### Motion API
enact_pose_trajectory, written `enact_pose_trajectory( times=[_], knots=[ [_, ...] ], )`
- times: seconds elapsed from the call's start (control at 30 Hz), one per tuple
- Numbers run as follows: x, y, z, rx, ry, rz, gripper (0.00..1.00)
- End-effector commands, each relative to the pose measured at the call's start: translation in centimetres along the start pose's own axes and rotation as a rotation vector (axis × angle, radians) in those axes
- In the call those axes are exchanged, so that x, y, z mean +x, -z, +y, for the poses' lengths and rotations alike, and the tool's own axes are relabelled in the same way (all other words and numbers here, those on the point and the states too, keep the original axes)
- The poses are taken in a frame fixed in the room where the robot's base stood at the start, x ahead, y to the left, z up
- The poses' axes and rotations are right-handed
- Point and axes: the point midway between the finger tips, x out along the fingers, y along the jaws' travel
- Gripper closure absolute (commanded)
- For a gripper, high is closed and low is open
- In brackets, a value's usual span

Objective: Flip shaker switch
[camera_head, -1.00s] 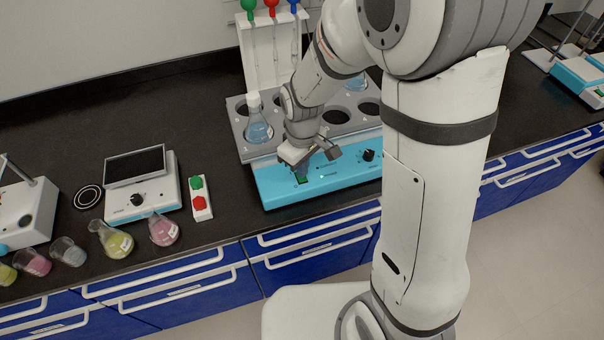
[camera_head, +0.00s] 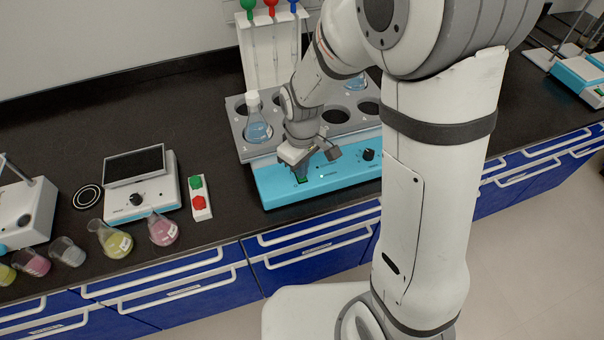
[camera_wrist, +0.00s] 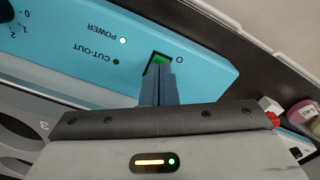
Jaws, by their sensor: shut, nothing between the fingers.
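The shaker (camera_head: 335,176) has a light-blue front panel and a grey top with round holes; it stands at the bench's front edge. Its green rocker switch (camera_wrist: 158,59) shows in the wrist view, marked "O" at one end; it also shows small in the head view (camera_head: 301,180). My gripper (camera_wrist: 160,68) is shut and empty. Its fingertips are at the switch, overlapping part of it in the wrist view; I cannot tell whether they press it. The panel's black knob (camera_head: 368,155) is at right.
A flask of blue liquid (camera_head: 257,125) sits in the shaker's top. Left of the shaker are a red-and-green button box (camera_head: 200,198), a stirrer plate (camera_head: 142,190) and flasks of yellow (camera_head: 113,240) and pink liquid (camera_head: 162,230). Bench between them is bare.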

Motion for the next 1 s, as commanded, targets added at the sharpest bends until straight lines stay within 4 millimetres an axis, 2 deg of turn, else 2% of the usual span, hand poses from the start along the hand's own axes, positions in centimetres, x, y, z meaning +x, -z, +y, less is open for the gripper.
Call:
enact_pose_trajectory(
  times=[1.0],
  knots=[
    [1.3,0.0,0.0,0.0,0.0,0.0,1.0]
  ],
)
